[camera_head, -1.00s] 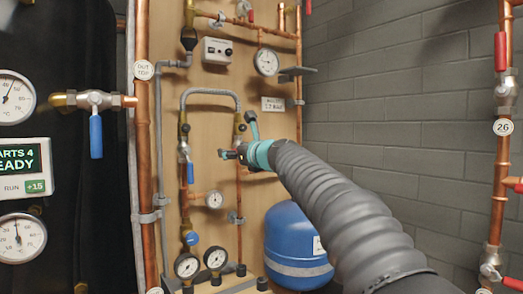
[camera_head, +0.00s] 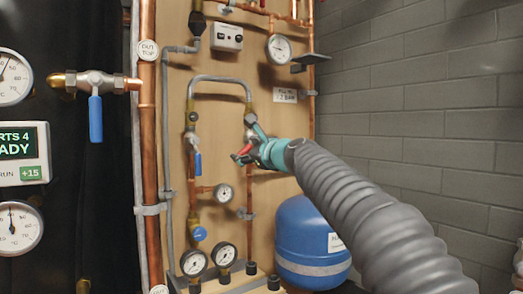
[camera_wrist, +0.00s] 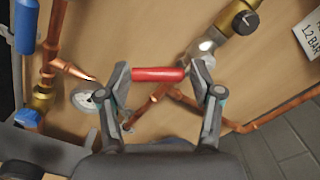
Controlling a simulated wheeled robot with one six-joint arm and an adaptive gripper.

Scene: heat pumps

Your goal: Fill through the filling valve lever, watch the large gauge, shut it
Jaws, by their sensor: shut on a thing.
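My gripper (camera_head: 243,158) is at the pipe board, its fingers closed around a red lever (camera_head: 245,149). In the wrist view the red lever (camera_wrist: 158,74) lies crosswise between both fingertips. A brass valve (camera_wrist: 232,16) with a dark knob and a silver fitting sits just above and right of it. A large white round gauge (camera_head: 280,47) hangs at the upper right of the board. Its needle is too small to read surely. A sign (camera_head: 285,95) below it is marked 1.2 BAR in the wrist view.
A blue tank (camera_head: 308,240) stands at the lower right of the board. A small gauge (camera_head: 223,193) and two bottom gauges (camera_head: 194,262) sit on the pipework. A blue lever (camera_head: 197,162) hangs left of my gripper. A shelf bracket (camera_head: 312,58) juts out near the large gauge.

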